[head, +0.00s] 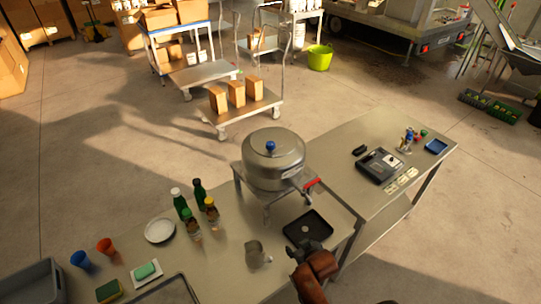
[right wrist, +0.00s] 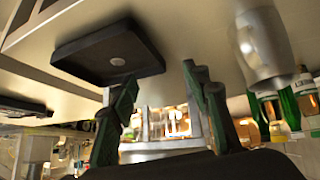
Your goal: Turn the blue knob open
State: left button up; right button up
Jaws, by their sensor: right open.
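A round steel tank (head: 274,162) with a blue knob (head: 270,146) on top of its lid stands on a low steel stand at the back of the near table. A red-handled part (head: 312,184) sticks out at its right side. My right gripper (head: 306,248) is at the table's front edge, beside the black tray and well short of the tank. In the right wrist view its two fingers (right wrist: 158,80) are apart with nothing between them. The blue knob cannot be made out in the right wrist view. My left gripper is not in view.
A black tray (head: 308,227) lies just ahead of my right gripper; it shows in the right wrist view too (right wrist: 110,55). A steel jug (head: 257,255) stands to its left. Several bottles (head: 197,192) stand left of the tank. A second table (head: 365,155) holds a dark device (head: 380,165).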

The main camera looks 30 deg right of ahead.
jog(key=w+d+r+m+t+h, duration=0.15)
jog(key=w+r+t, duration=0.35)
jog(key=w+r, duration=0.9)
jog(key=m+t+h+p, duration=0.1)
jog(key=t+h, duration=0.1)
jog(key=t, duration=0.2)
send_near(271, 147)
jog(key=x, duration=0.4)
jog(key=shift+d+f, duration=0.1)
jog(key=shift+f, duration=0.1)
jog(key=p+x, duration=0.1)
jog(key=x, duration=0.2)
jog(key=p+x, duration=0.1)
jog(key=x, duration=0.2)
jog(key=shift+w+d+r, duration=0.1)
jog(key=shift+w+r, duration=0.1)
jog(key=shift+w, duration=0.1)
jog(key=shift+w+d+f, duration=0.1)
jog(key=shift+w+d, duration=0.1)
jog(key=shift+w, duration=0.3)
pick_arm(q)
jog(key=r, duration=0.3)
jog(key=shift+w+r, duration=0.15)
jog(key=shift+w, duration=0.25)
pick_arm(e)
jog(key=shift+c, duration=0.7)
jog(key=c, duration=1.1)
jog(key=shift+o, duration=0.2)
